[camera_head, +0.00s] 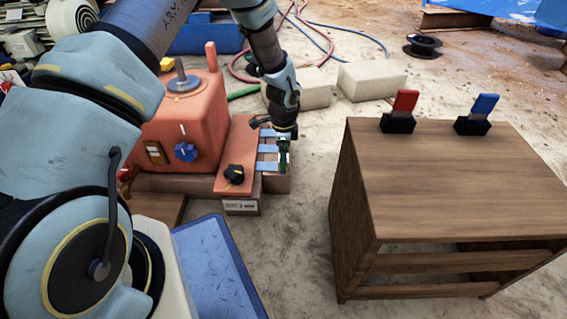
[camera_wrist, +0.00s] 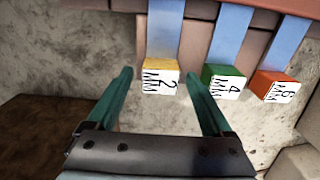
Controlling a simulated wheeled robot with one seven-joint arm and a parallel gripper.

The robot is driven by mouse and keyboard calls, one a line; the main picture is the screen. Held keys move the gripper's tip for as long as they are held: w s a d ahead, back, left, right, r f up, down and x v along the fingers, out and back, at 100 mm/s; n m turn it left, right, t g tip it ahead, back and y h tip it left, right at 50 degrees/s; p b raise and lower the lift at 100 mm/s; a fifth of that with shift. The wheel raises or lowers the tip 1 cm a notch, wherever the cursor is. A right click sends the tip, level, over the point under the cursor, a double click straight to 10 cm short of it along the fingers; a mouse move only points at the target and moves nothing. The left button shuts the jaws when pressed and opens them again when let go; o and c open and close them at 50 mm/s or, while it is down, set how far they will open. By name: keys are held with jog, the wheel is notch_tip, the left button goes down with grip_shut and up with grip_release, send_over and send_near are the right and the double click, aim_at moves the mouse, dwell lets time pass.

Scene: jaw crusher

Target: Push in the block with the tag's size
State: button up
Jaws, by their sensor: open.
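A yellow block (camera_wrist: 161,76) marked 2 MM, a green block (camera_wrist: 223,81) marked 4 MM and an orange-red block (camera_wrist: 275,86) with a less clear number sit in a row in the wrist view. Each is at the end of a pale blue strip, which also shows in the head view. Contact cannot be told. In the head view my gripper (camera_head: 284,150) covers the blocks.
The red machine (camera_head: 183,125) has a blue knob (camera_head: 185,152), a black knob (camera_head: 234,174) and an upright lever. Pale stone blocks (camera_head: 371,80) lie behind. Bare floor separates machine and table.

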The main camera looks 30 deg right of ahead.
jog(key=shift+f, duration=0.35)
jog(key=shift+c, duration=0.2)
grip_shut()
dwell(0.4)
